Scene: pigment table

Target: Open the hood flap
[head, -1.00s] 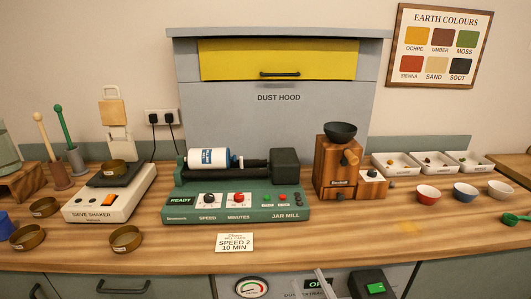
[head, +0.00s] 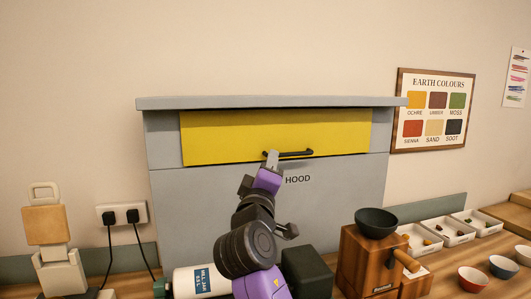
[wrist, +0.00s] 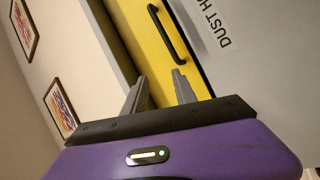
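The yellow hood flap (head: 330,130) is closed on the front of the grey dust hood (head: 166,215). Its black bar handle (head: 297,153) runs along the flap's lower edge. My gripper (head: 272,160) is raised in front of the hood, at the left end of the handle in the head view. In the wrist view, the two grey fingers of my gripper (wrist: 159,78) stand apart with nothing between them. The handle (wrist: 166,36) shows ahead of the fingertips, with the yellow flap (wrist: 140,28) behind it. I cannot tell whether a finger touches the handle.
Below my arm stand the jar mill with its white jar (head: 203,281) and the wooden grinder (head: 372,258) with a dark bowl on top. White trays (head: 447,231) and small bowls (head: 473,279) are at right. The sieve shaker (head: 62,255) is at left.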

